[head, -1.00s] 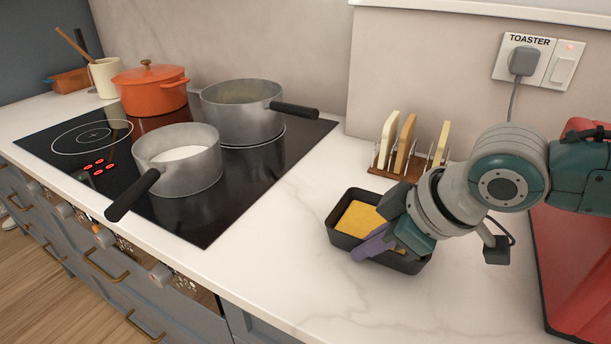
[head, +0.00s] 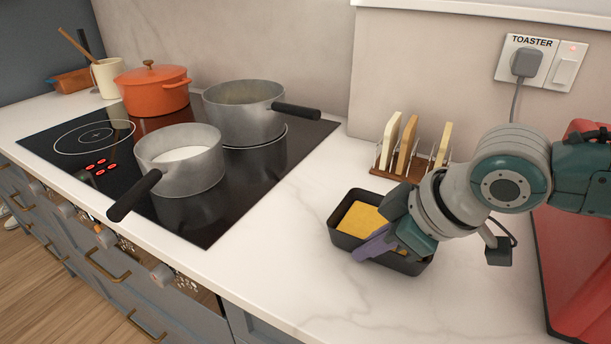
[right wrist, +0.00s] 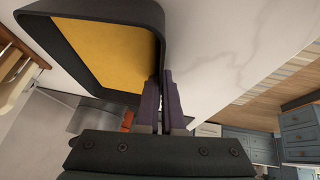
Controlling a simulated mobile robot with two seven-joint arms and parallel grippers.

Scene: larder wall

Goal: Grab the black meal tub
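The black meal tub (head: 347,242) is a dark rectangular tub with a flat yellow filling. It is on the white counter, right of the hob. My right gripper (head: 373,244) is at its near side, with a purple finger showing against the near wall. In the right wrist view, the two purple fingers (right wrist: 161,98) are close together, one on each side of the tub's wall (right wrist: 157,38), and look shut on it. The gripper and wrist hide part of the tub's right side. My left gripper is not in view.
A toast rack (head: 388,174) with several slices stands behind the tub. A red object (head: 577,270) with a dark edge lies at the right. A grey pan (head: 190,175), another pot (head: 243,115) and an orange pot (head: 152,92) stand at the hob. The counter in front of the tub is clear.

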